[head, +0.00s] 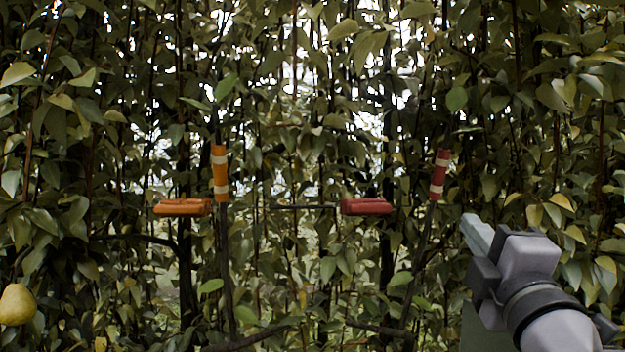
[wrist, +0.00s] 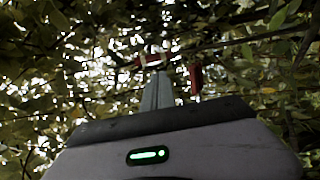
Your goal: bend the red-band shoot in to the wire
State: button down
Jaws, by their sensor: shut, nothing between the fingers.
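The red-band shoot (head: 438,174) leans up and to the right, with a red sleeve and pale stripes near its top. A red marker (head: 367,206) lies level on the wire (head: 305,207), left of the shoot with a clear gap between. My gripper (head: 474,228) is shut and empty, right of and a little below the band, apart from it in the head view. In the wrist view, the shut fingers (wrist: 158,88) point towards a pale-striped red band (wrist: 153,60); contact cannot be told. A plain red piece (wrist: 195,78) shows right of the fingers.
An orange-band shoot (head: 220,172) stands upright at left, close to an orange marker (head: 183,207). A yellow pear (head: 17,304) hangs at lower left. Dense leaves and dark branches fill the background and both sides.

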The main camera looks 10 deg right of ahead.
aim_at(439, 187)
jog(key=p+x, duration=0.5)
jog(key=x, duration=0.7)
jog(key=shift+w+d+r, duration=0.1)
jog(key=shift+w+d, duration=0.05)
jog(key=shift+w, duration=0.4)
jog(key=shift+s, duration=0.1)
jog(key=shift+p, duration=0.3)
